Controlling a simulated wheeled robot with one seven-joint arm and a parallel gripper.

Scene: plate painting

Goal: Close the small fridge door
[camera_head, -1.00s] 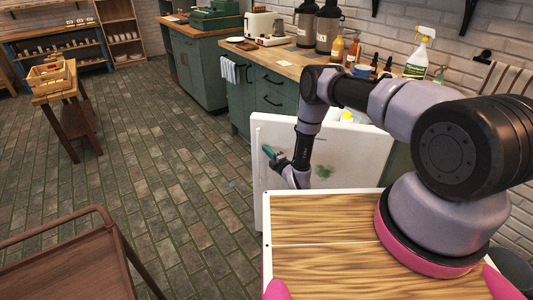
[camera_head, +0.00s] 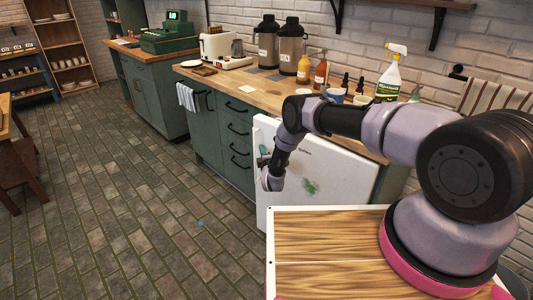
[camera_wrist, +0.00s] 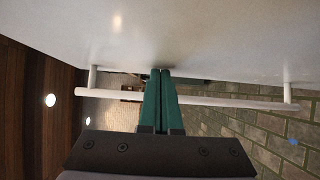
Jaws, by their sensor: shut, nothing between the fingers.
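The small fridge's white door (camera_head: 335,180), with green marks on its face, stands below the counter in the head view. Its left edge overlaps the green drawers; whether it is fully flush cannot be told. My gripper (camera_head: 263,158) is at the door's left side. In the wrist view my gripper (camera_wrist: 160,74) is shut and empty, its green fingertips close to the white door face (camera_wrist: 210,40). The white handle bar (camera_wrist: 235,101) runs sideways behind the fingers. Whether the fingertips touch the door cannot be told.
The wooden counter (camera_head: 250,92) above holds dispensers (camera_head: 292,50), bottles and a spray bottle (camera_head: 391,75). Green drawers (camera_head: 226,135) stand left of the door.

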